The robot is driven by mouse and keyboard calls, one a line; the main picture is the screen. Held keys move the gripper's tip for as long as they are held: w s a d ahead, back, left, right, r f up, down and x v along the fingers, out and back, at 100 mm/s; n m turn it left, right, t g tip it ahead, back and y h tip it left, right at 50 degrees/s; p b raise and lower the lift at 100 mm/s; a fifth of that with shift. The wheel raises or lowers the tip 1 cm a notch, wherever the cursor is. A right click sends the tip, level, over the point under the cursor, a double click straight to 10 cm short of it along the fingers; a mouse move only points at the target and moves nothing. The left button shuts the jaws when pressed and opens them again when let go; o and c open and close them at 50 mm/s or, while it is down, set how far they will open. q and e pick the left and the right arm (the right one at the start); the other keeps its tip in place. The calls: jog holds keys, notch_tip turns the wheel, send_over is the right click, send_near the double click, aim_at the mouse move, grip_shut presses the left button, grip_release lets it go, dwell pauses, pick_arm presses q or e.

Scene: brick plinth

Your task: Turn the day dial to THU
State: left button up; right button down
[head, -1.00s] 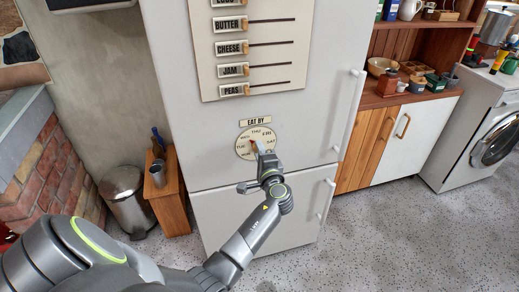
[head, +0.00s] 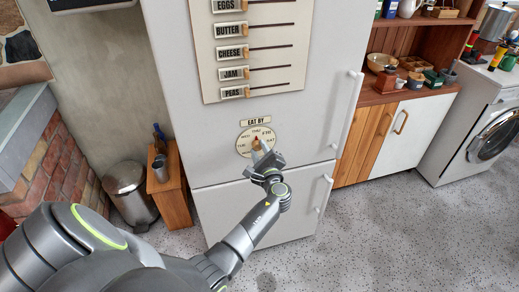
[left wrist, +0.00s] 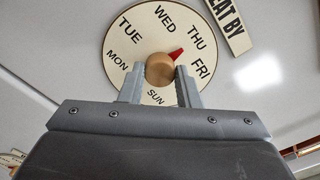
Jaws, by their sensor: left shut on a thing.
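The day dial (head: 243,147) is a round cream plate on the fridge front, under an EAT BY label (head: 256,121). Its day names ring a tan knob (left wrist: 159,70) with a red pointer (left wrist: 176,53). In the left wrist view the pointer aims up and right, roughly at THU; in the head view it aims up towards the top name. My left gripper (head: 262,157) comes from below, its fingers (left wrist: 160,88) on either side of the knob, shut on it. They hide part of the dial's lower rim. My right gripper is not in view.
Above the dial, a board (head: 208,75) on the fridge (head: 330,25) carries several labelled sliders. A bin (head: 129,193) and small wooden stand (head: 171,192) are at left. A wooden cabinet (head: 365,140) and washer (head: 478,135) are at right. Floor before the fridge looks clear.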

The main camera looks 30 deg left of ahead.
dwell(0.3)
pick_arm(q)
jog(key=o, duration=1)
